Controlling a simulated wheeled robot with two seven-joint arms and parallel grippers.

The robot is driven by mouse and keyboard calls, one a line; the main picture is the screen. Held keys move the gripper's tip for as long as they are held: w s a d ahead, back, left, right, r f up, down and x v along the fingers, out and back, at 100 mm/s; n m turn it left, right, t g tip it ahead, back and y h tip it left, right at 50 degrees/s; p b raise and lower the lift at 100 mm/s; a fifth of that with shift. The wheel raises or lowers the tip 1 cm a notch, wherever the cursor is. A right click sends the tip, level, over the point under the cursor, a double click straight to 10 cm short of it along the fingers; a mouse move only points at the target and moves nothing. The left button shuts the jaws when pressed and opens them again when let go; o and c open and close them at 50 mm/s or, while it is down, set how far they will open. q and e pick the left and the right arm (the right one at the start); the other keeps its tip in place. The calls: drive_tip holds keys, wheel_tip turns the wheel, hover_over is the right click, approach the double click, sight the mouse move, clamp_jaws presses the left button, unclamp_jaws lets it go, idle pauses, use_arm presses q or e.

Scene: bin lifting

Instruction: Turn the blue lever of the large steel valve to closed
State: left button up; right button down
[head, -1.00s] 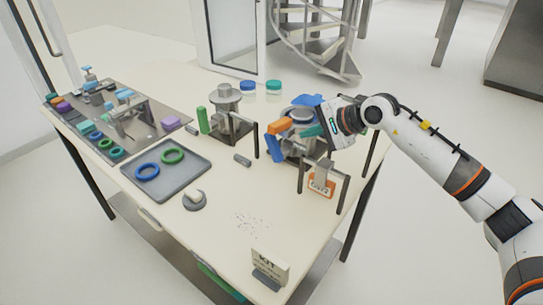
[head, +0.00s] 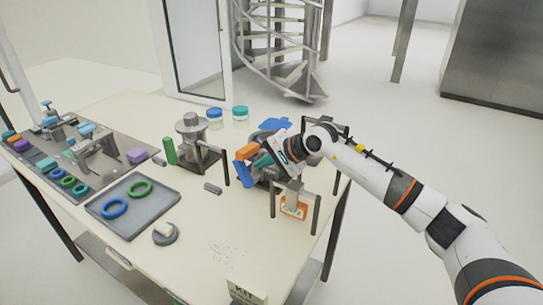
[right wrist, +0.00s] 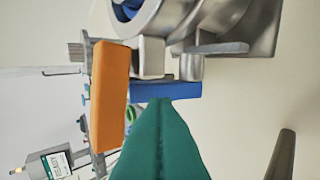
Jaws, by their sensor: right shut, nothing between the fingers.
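The large steel valve (head: 264,176) stands at the table's right side, partly hidden by my right gripper. Its blue lever (head: 243,174) hangs steeply down at its left in the head view. In the right wrist view the blue lever (right wrist: 180,90) shows as a short bar behind the fingers. An orange handle (head: 247,151) sits just above it and also shows in the wrist view (right wrist: 109,95). My right gripper (head: 262,160) has its teal fingers (right wrist: 160,108) shut and empty. Their tips overlap the blue bar; I cannot tell whether they touch. My left gripper is out of view.
A smaller steel fixture (head: 198,145) with a green handle (head: 170,151) stands to the left. A black-posted stand with an orange-framed label (head: 293,206) is close in front of the valve. A grey tray (head: 165,205) holds two rings. The front middle table is mostly clear.

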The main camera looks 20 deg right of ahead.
sight(244, 167)
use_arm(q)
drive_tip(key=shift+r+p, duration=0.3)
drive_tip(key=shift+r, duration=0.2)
use_arm(e)
drive_tip(key=shift+x, duration=2.25)
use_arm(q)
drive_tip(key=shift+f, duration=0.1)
use_arm(e)
drive_tip(key=shift+w+a+b, duration=0.2)
drive_tip(key=shift+w+b, duration=0.1)
drive_tip(key=shift+b, duration=0.85)
drive_tip(key=shift+r, duration=0.1)
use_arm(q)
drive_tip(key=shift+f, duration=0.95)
use_arm(e)
drive_tip(key=shift+r, duration=0.1)
